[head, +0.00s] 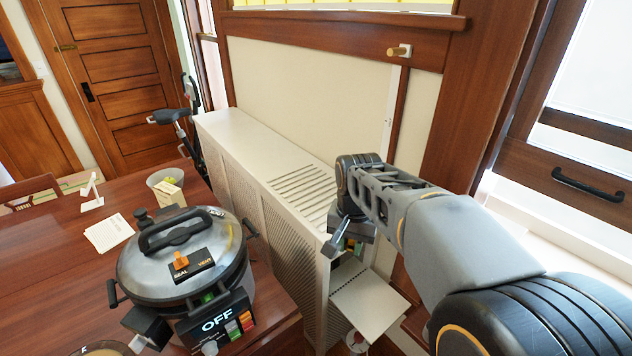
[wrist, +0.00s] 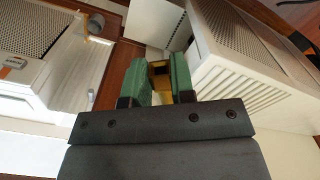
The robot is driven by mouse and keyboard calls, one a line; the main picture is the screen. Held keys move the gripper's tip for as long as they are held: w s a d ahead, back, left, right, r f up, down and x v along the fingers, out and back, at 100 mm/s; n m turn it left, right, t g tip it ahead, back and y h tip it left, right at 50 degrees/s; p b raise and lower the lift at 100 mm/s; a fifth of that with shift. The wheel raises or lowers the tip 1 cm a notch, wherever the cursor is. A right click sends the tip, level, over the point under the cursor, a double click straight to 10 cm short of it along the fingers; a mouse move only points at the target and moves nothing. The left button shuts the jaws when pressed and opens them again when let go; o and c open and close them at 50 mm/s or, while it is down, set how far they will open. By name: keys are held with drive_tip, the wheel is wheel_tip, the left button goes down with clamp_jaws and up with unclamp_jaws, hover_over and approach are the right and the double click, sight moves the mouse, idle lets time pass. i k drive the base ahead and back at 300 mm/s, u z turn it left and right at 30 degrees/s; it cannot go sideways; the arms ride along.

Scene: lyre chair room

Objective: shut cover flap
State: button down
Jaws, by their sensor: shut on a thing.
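The cover flap (head: 370,299) is a pale panel with small holes. It stands open, jutting out from the near end of the long cream radiator cover (head: 262,170). A pale perforated panel, seemingly the flap, shows at the top of the wrist view (wrist: 152,18), beyond my gripper. My gripper (head: 350,246) is by the near end of the cover, above the flap in the picture. In the wrist view its green fingers (wrist: 158,78) are shut on a small yellow-brown thing (wrist: 161,74). I cannot tell what this thing is, nor whether it belongs to the flap.
A wooden table (head: 45,262) at left carries a pressure cooker (head: 185,262), a cup (head: 165,180) and cards (head: 109,232). A round white thing (head: 356,341) sits low under the flap. A window with a black handle (head: 588,184) is at right.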

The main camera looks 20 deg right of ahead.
sight(323, 204)
drive_tip(key=k, duration=0.5)
drive_tip(key=z, duration=2)
drive_tip(key=i, duration=0.4)
drive_tip(key=u, duration=1)
drive_tip(key=i, duration=0.25)
drive_tip(key=u, duration=1.45)
drive_tip(key=i, duration=0.5)
drive_tip(key=u, duration=0.05)
